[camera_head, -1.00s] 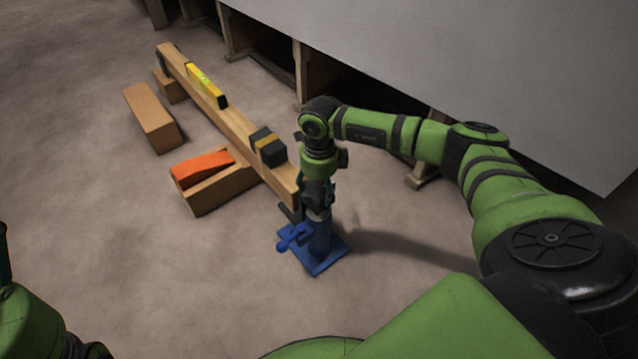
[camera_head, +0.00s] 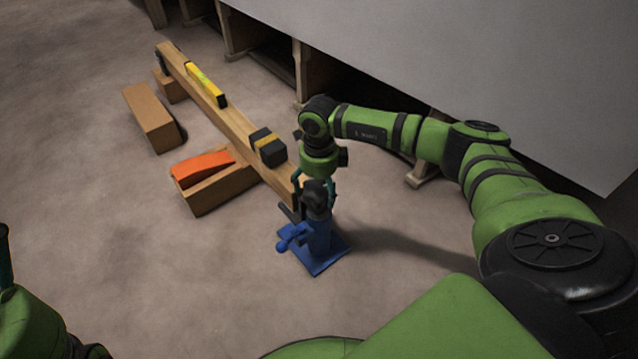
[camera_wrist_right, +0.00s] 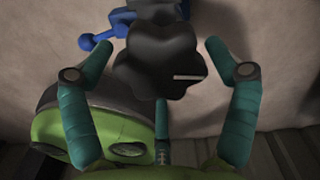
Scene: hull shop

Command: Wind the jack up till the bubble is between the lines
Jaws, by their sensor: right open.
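The blue jack (camera_head: 318,244) stands on its square base plate at the right end of a long wooden beam (camera_head: 235,122). A dark lobed knob (camera_head: 316,195) tops the jack; it also fills the upper middle of the right wrist view (camera_wrist_right: 158,62). My right gripper (camera_head: 317,182) is open and points down over the knob; in the wrist view its teal fingers stand on either side of the knob, apart from it. A yellow level (camera_head: 206,84) lies on the beam; its bubble is too small to read. Only part of my left arm shows, at the lower left edge.
An orange wedge (camera_head: 201,167) rests on a wooden block (camera_head: 222,190) beside the beam. Another block (camera_head: 152,117) lies further left. A large grey panel (camera_head: 480,80) on wooden supports rises behind. The front floor is clear.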

